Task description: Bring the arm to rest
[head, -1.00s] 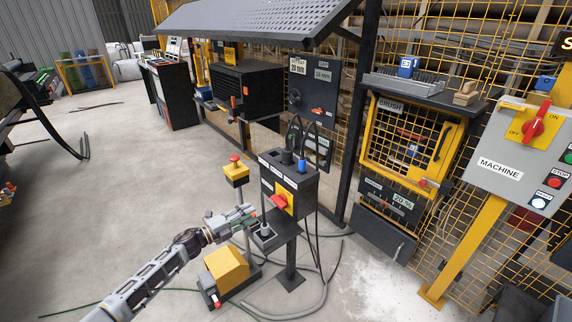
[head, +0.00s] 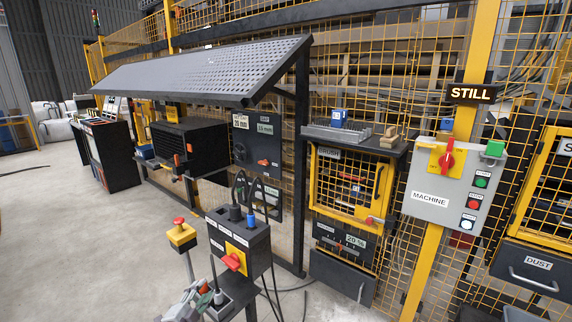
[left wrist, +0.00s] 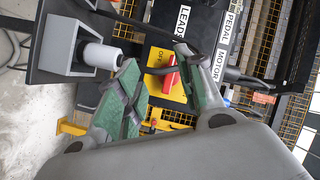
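My left gripper (head: 201,294) is at the bottom of the head view, beside the black switch box (head: 238,240) and its small shelf. In the left wrist view the green-padded fingers (left wrist: 158,72) are spread with a gap between them and nothing held. Behind the fingers is the box's red rotary switch (left wrist: 168,68) on a yellow plate. A grey cylindrical piece (left wrist: 100,54) stands on the shelf, close to one finger but seemingly apart from it. My right gripper is in neither view.
Cables hang from the box. A grey machine panel (head: 455,185) and the brush cabinet (head: 345,190) stand to the right. Open concrete floor (head: 70,230) lies at left.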

